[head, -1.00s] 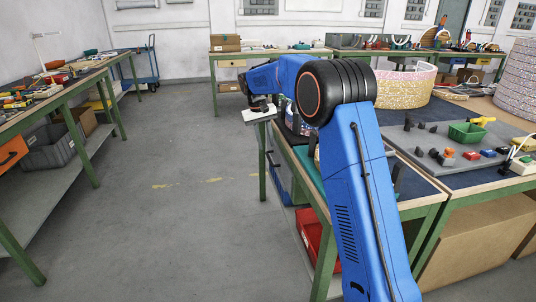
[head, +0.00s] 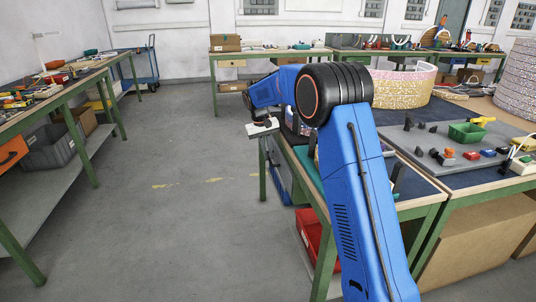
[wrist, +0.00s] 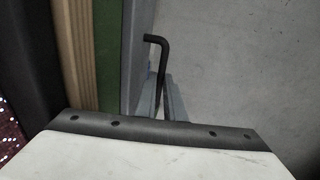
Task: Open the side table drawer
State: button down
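The side table beside my arm has green legs and a wooden edge (head: 322,192). In the wrist view its wooden edge (wrist: 80,50) and green rail (wrist: 109,55) run up the left. A grey panel (wrist: 138,50), seemingly the drawer front, lies just right of the rail. A black bent handle (wrist: 160,62) stands out beside it, past the white body of my gripper. My gripper (head: 263,127) is at the table's left side in the head view.
A red bin (head: 318,240) sits low under the side table. A grey board (head: 470,150) with a green tray (head: 467,132) and small parts lies on the right table. A workbench with an orange drawer (head: 12,151) stands at the left. The floor (head: 180,220) between is clear.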

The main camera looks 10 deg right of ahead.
jog(key=shift+a, duration=0.1)
jog(key=a, duration=2.1)
jog(key=c, duration=1.8)
grip_release()
jog(key=shift+c, duration=0.2)
jog(key=shift+r, duration=0.1)
jog(key=a+r, duration=0.3)
jog(key=r, duration=1.4)
jog(key=shift+a, duration=0.1)
jog(key=shift+s, duration=0.1)
